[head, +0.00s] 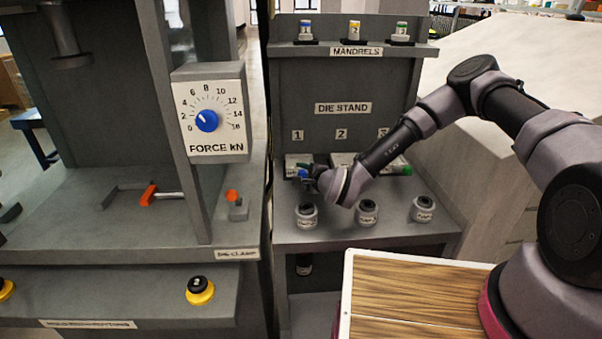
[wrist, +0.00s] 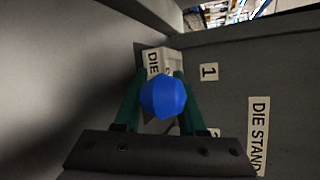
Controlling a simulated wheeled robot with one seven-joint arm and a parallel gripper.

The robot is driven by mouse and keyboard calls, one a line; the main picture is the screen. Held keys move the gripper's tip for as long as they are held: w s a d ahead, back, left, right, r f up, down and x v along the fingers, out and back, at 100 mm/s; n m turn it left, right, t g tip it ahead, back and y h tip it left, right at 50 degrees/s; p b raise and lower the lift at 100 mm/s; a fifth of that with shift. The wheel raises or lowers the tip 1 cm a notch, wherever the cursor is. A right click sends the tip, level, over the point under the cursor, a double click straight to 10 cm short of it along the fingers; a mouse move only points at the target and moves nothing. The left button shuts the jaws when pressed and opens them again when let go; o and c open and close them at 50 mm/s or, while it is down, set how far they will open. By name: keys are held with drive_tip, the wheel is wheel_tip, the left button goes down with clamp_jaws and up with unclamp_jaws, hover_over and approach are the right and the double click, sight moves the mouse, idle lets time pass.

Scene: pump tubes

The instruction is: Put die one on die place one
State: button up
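Die one, a pale block with a "DIE" label (head: 296,161) and a blue knob (wrist: 163,96), is at the die stand below the number 1 sign in the head view. The block also shows behind the knob in the wrist view (wrist: 153,60). My gripper (head: 311,178) is at the blue knob, with one green finger on each side of it. The knob fills the space between the fingers in the wrist view (wrist: 162,92), but I cannot tell whether they press on it. The block's underside is hidden, so I cannot tell whether it rests on the stand.
The die stand (head: 342,107) has signs 1, 2 and 3. A pale block (head: 341,159) is below sign 2, and a green knob (head: 407,170) is below sign 3. Three black-topped cylinders stand in front (head: 367,212). The press with its force dial (head: 207,121) is left.

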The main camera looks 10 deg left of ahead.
drive_tip(key=shift+r, duration=0.2)
drive_tip(key=v, duration=1.2)
drive_tip(key=shift+f, duration=0.1)
drive_tip(key=shift+s, duration=0.1)
